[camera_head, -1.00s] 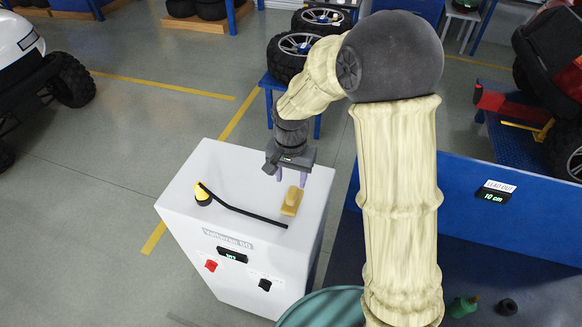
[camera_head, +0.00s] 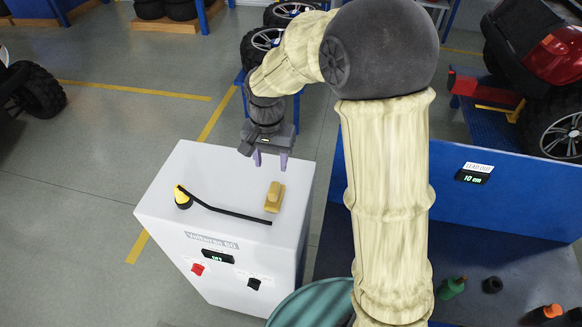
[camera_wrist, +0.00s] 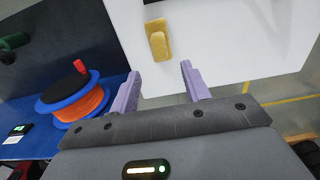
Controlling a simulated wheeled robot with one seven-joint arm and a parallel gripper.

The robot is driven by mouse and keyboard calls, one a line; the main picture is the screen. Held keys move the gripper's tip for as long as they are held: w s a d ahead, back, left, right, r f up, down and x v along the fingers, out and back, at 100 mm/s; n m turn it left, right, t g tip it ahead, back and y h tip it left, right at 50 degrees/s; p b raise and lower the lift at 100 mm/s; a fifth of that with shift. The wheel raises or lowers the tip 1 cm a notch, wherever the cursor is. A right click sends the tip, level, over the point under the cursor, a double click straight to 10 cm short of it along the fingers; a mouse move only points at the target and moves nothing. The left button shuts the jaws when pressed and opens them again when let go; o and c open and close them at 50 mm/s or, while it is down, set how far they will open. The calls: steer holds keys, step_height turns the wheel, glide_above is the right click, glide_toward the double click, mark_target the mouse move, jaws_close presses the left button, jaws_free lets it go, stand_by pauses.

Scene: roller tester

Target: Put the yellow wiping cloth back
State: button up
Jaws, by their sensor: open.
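The yellow wiping cloth (camera_head: 274,197) looks like a small yellow block and lies on the top of the white cabinet (camera_head: 165,215), near its right side. It also shows in the wrist view (camera_wrist: 158,42), ahead of the fingers. My gripper (camera_head: 271,160) is above the cabinet top, behind and a little left of the cloth. In the wrist view my gripper (camera_wrist: 158,82) has its two lilac fingers apart with nothing between them.
A black rod with a yellow end (camera_head: 183,197) lies on the cabinet top, left of the cloth. A blue bench (camera_head: 470,235) stands to the right, with a green bottle (camera_head: 450,288). The wrist view shows an orange reel (camera_wrist: 82,100).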

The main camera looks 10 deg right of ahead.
steer(key=s+d+n+t, duration=0.2)
steer(key=s+d+n, duration=0.2)
steer(key=s+d, duration=0.8)
steer(key=shift+s+d+f+t, duration=0.25)
steer(key=shift+d+f, duration=0.2)
steer(key=shift+d, duration=0.35)
steer(key=shift+w, duration=0.1)
